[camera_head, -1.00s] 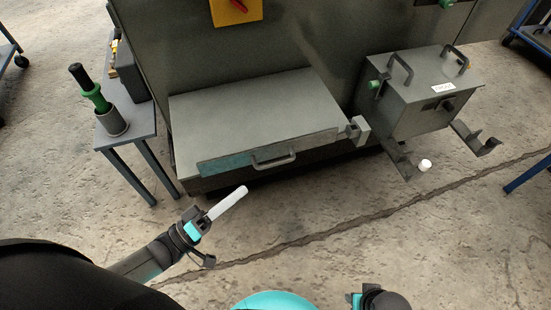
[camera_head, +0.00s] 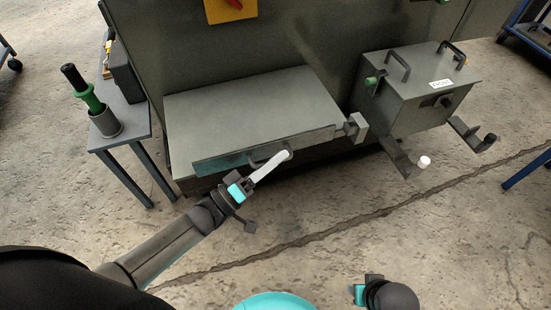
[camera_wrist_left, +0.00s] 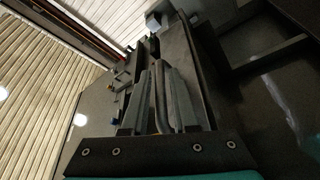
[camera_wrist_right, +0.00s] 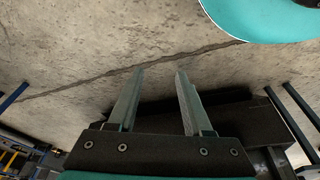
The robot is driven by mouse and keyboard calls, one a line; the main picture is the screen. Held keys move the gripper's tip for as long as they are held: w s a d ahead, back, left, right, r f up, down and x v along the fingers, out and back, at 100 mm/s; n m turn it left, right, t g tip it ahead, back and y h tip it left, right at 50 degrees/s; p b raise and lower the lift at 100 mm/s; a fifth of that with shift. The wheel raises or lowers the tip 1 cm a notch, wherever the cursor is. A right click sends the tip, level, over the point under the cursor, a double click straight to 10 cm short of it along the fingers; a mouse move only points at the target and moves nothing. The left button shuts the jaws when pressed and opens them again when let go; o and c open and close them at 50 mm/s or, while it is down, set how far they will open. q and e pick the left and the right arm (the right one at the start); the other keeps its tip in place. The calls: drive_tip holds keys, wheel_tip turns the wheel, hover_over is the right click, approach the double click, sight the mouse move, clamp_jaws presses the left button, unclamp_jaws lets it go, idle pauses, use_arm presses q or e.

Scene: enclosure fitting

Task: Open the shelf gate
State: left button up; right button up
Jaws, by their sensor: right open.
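The grey shelf (camera_head: 255,108) stands out from the cabinet front, with a teal-marked front gate (camera_head: 222,163). A bar handle (camera_head: 258,158) is on that gate, partly hidden behind my left fingers. My left gripper (camera_head: 286,155) is at the handle in the head view. In the left wrist view the handle bar (camera_wrist_left: 160,98) lies between the fingers of my left gripper (camera_wrist_left: 158,68), which stand apart on both sides of it. My right gripper (camera_wrist_right: 158,72) is open and empty, pointing over bare floor in the right wrist view.
A grey box with handles (camera_head: 418,85) is on the cabinet's right, with two brackets below. A block (camera_head: 355,127) sits at the shelf's right corner. A side table (camera_head: 125,135) on the left holds a green-and-black tool (camera_head: 90,98). The floor in front (camera_head: 330,215) is clear.

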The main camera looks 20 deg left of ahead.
use_arm(q)
clamp_jaws()
drive_tip(key=shift+f, duration=0.1)
idle(0.3)
